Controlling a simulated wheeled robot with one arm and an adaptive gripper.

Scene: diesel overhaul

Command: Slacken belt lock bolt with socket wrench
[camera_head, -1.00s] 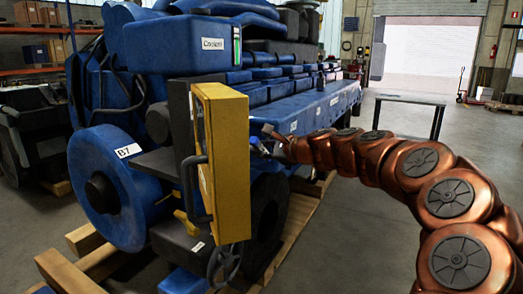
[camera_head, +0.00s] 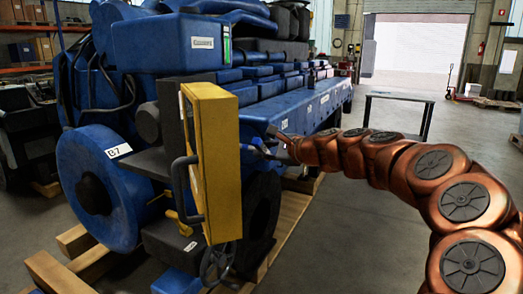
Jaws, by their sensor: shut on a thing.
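My gripper (camera_head: 272,142) is at the end of my copper-coloured arm, just right of the yellow panel on the blue engine (camera_head: 315,105). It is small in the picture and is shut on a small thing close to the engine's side. I cannot tell whether that thing is the socket wrench. The belt lock bolt cannot be made out. The front of the engine shows a large blue wheel marked B7 (camera_head: 95,180) at the left.
The yellow panel (camera_head: 222,165) with a dark handle stands out from the engine, left of my gripper. A handwheel (camera_head: 218,265) is below it. Wooden beams (camera_head: 60,275) lie under the engine. A dark table frame (camera_head: 400,98) stands behind my arm. The floor at right is open.

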